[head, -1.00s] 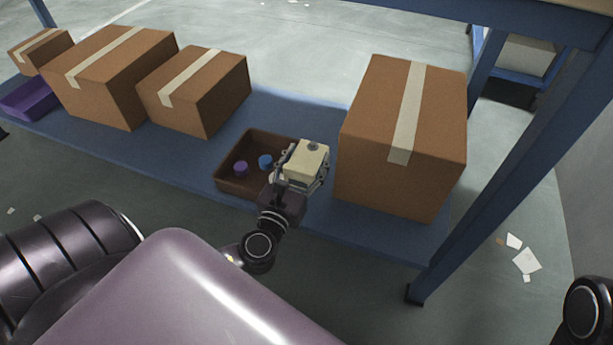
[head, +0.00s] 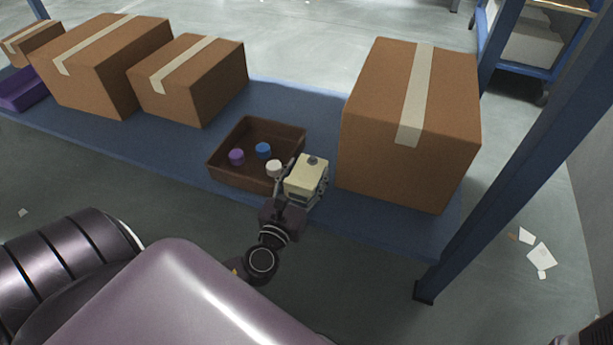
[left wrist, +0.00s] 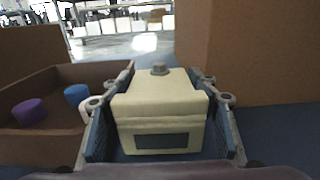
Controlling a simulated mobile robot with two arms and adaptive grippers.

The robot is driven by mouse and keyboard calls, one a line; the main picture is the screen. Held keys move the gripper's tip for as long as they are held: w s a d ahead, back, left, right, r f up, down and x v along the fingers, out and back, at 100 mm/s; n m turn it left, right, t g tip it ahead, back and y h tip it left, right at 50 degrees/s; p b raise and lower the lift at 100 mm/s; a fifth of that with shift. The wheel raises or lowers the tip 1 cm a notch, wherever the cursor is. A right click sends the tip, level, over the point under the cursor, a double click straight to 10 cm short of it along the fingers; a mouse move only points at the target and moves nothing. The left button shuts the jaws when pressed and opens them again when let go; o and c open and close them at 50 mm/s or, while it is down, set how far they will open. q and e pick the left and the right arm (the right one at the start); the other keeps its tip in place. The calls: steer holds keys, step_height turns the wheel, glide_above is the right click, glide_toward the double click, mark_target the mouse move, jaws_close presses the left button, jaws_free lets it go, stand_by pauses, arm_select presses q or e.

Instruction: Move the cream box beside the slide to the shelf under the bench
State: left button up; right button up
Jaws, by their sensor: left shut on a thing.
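The cream box (head: 307,174) has a small grey knob on top and a dark panel on its near side. My left gripper (head: 305,182) is shut on it, with one finger on each side, as the left wrist view shows (left wrist: 160,120). The box is at the blue shelf (head: 290,105) under the bench, between a brown tray and a large carton. I cannot tell whether its bottom touches the shelf. My right gripper is not in view.
The brown tray (head: 222,172) just left of the box holds purple, blue and white round pieces. A large taped carton (head: 385,130) stands close on the right. More cartons (head: 190,85) and a purple bin (head: 22,92) are further left. A blue bench leg (head: 480,200) rises at right.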

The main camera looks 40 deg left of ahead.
arm_select(q)
steer(key=shift+r, duration=0.1)
steer(key=shift+f+b, duration=0.4)
steer(key=shift+f, duration=0.2)
steer(key=o, duration=1.2)
